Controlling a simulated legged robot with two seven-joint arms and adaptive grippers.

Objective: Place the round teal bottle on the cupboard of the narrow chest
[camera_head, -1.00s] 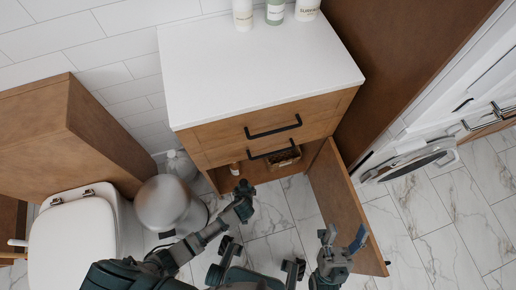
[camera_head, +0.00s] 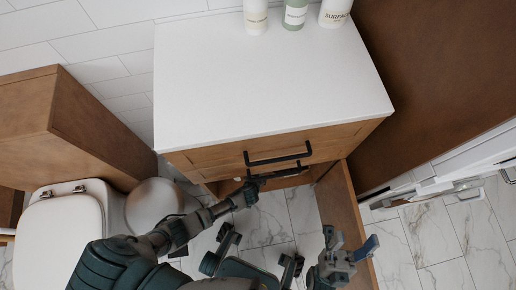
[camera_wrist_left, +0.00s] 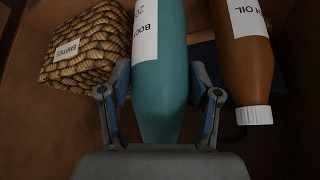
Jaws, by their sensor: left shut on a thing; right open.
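The narrow chest (camera_head: 285,75) has a white top and brown wooden front, with its cupboard door (camera_head: 346,205) open to the right. My left arm reaches to the cupboard under the drawer, and the left gripper's fingertips are hidden there in the head view. In the left wrist view the left gripper (camera_wrist_left: 160,94) is shut on the round teal bottle (camera_wrist_left: 162,75), one finger on each side. The bottle is inside the cupboard; whether it touches the floor of it I cannot tell. My right gripper (camera_head: 343,250) is open and empty beside the door.
Inside the cupboard, a wicker basket (camera_wrist_left: 85,45) stands left of the teal bottle and an amber bottle (camera_wrist_left: 243,60) with white cap lies close on its right. Several bottles (camera_head: 294,14) stand on the chest top. A toilet (camera_head: 65,225) and a grey bin (camera_head: 152,205) are at left.

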